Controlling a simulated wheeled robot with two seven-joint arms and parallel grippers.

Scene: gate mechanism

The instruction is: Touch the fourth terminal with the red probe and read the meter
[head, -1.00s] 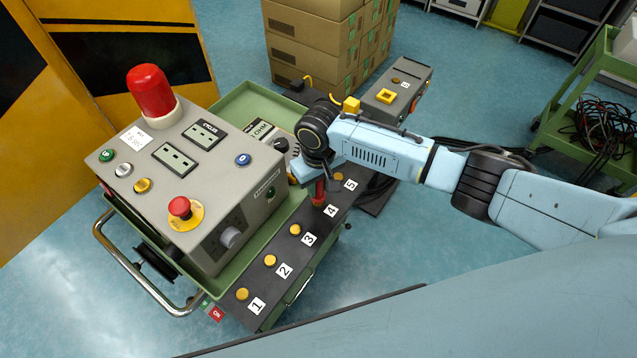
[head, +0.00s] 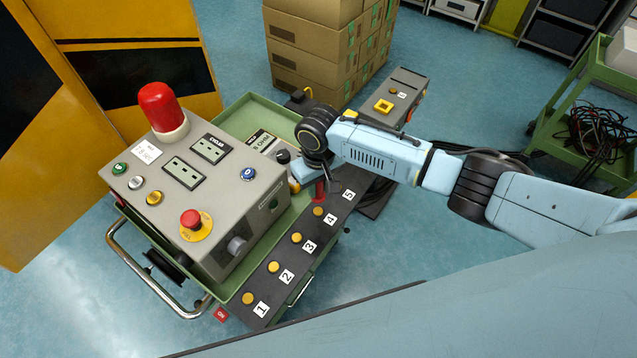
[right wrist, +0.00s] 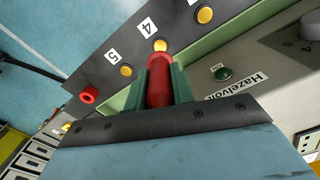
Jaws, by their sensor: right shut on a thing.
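The red probe (head: 320,188) is upright in my right gripper (head: 311,186), above the black terminal strip (head: 292,262). The right wrist view shows the red probe (right wrist: 159,85) between both green fingers (right wrist: 161,82). Its tip overlaps the edge of the yellow fourth terminal (right wrist: 160,44); contact cannot be told there. In the head view the fourth terminal (head: 318,211) is uncovered, just below the tip. The fifth terminal (right wrist: 126,70) shows in the wrist view. A small meter display (head: 263,143) reads something like "8 OHM", partly hidden. My left gripper is out of view.
A grey control box (head: 190,205) with a red lamp (head: 163,108) stands beside the strip on a green cart (head: 238,105). A red ring (right wrist: 88,95) sits past the fifth terminal. Cardboard boxes (head: 315,45) stand behind. Floor is clear at lower left.

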